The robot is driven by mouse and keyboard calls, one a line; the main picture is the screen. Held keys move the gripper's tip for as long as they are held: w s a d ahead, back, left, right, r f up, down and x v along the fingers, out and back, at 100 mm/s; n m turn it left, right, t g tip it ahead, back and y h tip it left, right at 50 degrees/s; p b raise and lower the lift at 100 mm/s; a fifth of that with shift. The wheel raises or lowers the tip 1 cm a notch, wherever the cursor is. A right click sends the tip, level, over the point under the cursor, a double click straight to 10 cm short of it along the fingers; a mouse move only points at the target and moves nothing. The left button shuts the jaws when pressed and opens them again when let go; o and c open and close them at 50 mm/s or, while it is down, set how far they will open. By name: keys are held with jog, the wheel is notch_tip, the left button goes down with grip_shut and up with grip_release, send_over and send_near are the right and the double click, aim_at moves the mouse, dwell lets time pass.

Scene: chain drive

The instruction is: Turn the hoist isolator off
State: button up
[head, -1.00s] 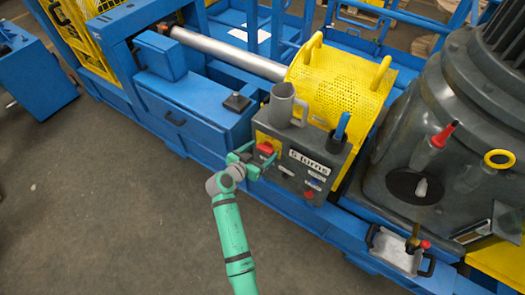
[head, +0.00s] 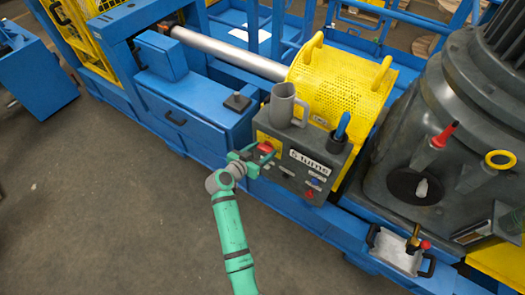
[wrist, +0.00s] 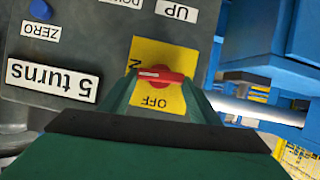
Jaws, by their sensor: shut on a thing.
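The hoist isolator is a red handle (wrist: 165,77) on a yellow plate (wrist: 165,52), on the front of a grey control box (head: 283,165). In the wrist view the handle lies crosswise. Its white mark is at the left end, next to a partly hidden label ending in N. The OFF label (wrist: 155,101) is below it, upside down. My gripper (wrist: 161,80) has a finger at each end of the handle and is shut on it. In the head view the handle (head: 266,147) shows just beyond my green gripper (head: 258,156).
A grey mug (head: 282,104) and a dark cup (head: 339,135) with a blue-handled item stand on the box. A "5 turns" label (wrist: 50,80) and a blue button (wrist: 40,10) are nearby. Open floor (head: 110,200) lies at the left.

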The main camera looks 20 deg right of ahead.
jog(key=n+g+h, duration=0.1)
jog(key=n, duration=0.2)
jog(key=shift+w+a+f+g+h, duration=0.15)
jog(key=shift+w+g+h, duration=0.15)
jog(key=shift+g+h, duration=0.1)
jog(key=n, duration=0.1)
jog(key=n+h, duration=0.1)
jog(key=n, duration=0.1)
jog(key=shift+w+a+f+g, duration=0.1)
jog(key=shift+w+f+g, duration=0.05)
jog(key=shift+g, duration=0.25)
jog(key=n, duration=0.1)
jog(key=n+h, duration=0.1)
jog(key=shift+w+f+n+g+h, duration=0.1)
jog(key=shift+f+n+g+h, duration=0.1)
jog(key=shift+n+g+h, duration=0.15)
jog(key=n+h, duration=0.1)
jog(key=n, duration=0.1)
jog(key=n+h, duration=0.1)
jog(key=n, duration=0.1)
jog(key=shift+a+f, duration=0.1)
jog(key=shift+f, duration=0.2)
jog(key=o, duration=1)
jog(key=shift+o, duration=0.2)
jog(key=shift+a, duration=0.1)
